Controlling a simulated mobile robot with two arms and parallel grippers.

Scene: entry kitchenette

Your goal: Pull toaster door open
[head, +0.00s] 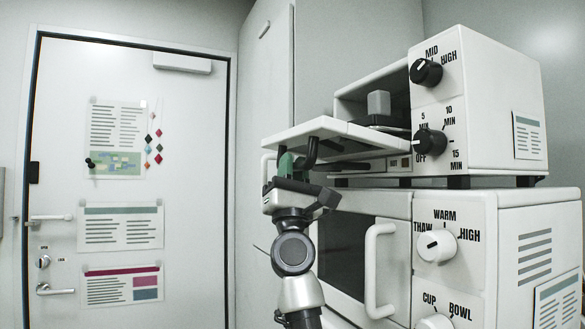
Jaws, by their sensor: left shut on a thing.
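The white toaster oven (480,95) stands on top of a microwave at the right. Its door (318,130) is folded down and sticks out to the left, roughly level, so the cavity (350,105) is open to view. A dark handle (313,148) hangs beneath the door's outer part. My left gripper (290,166) is at the outer end of the door, just beneath it, shut on the handle. The exact contact is partly hidden by the gripper and the door. My right gripper is not in view.
A grey block-like item (379,103) stands inside the toaster oven. The microwave (450,250) below has a white vertical handle (378,270) and knobs. A tall grey cabinet (265,70) stands behind my left arm. A closed white door (60,240) with posters is at the left.

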